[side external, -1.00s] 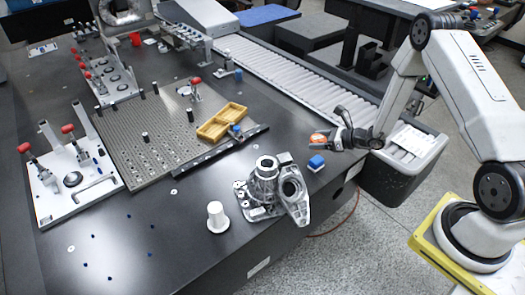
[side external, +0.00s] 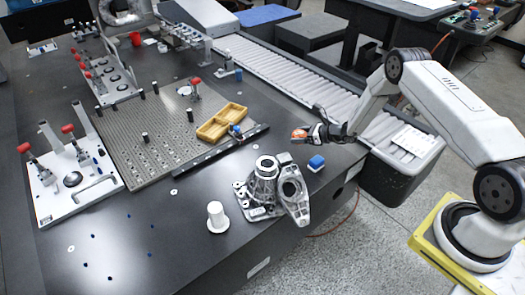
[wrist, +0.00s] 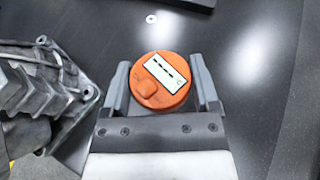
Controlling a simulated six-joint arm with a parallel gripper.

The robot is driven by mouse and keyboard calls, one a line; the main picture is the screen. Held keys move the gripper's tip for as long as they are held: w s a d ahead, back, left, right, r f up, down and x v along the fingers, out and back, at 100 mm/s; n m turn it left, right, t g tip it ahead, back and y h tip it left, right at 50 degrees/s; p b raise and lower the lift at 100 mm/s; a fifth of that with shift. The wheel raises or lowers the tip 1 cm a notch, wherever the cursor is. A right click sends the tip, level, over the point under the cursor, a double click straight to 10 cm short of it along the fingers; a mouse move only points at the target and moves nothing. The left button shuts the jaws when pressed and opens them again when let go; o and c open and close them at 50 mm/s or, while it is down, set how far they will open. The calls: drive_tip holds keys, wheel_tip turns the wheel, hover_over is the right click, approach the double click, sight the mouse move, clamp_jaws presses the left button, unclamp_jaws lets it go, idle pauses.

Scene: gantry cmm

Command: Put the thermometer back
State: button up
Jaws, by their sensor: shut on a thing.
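The thermometer is a round orange device with a pale display and a small knob (wrist: 149,92). In the wrist view it sits between the two fingers of my gripper (wrist: 162,88), which is shut on it. In the side view the thermometer (side external: 299,134) shows as a small orange shape at the tip of my gripper (side external: 303,134). My gripper holds it above the dark table near its right edge, behind the blue block. The place the thermometer belongs cannot be told from these frames.
A grey metal casting (side external: 265,190) and a white cone-shaped part (side external: 217,217) stand in front. A yellow two-compartment tray (side external: 221,123) lies on the perforated plate (side external: 150,150). A roller conveyor (side external: 290,78) runs behind.

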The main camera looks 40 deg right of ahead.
sight(293, 150)
drive_tip(key=shift+w+d+f, duration=0.2)
drive_tip(key=shift+w+f, duration=0.55)
drive_tip(key=shift+f, duration=0.15)
drive_tip(key=shift+w+d+f, duration=0.15)
drive_tip(key=shift+w+f, duration=0.6)
drive_tip(key=shift+f, duration=0.1)
drive_tip(key=shift+f, duration=0.15)
drive_tip(key=shift+w+f, duration=0.15)
drive_tip(key=shift+f, duration=1.45)
drive_tip(key=shift+f, duration=0.15)
drive_tip(key=o, duration=1.3)
drive_tip(key=shift+r, duration=0.2)
drive_tip(key=shift+v, duration=6)
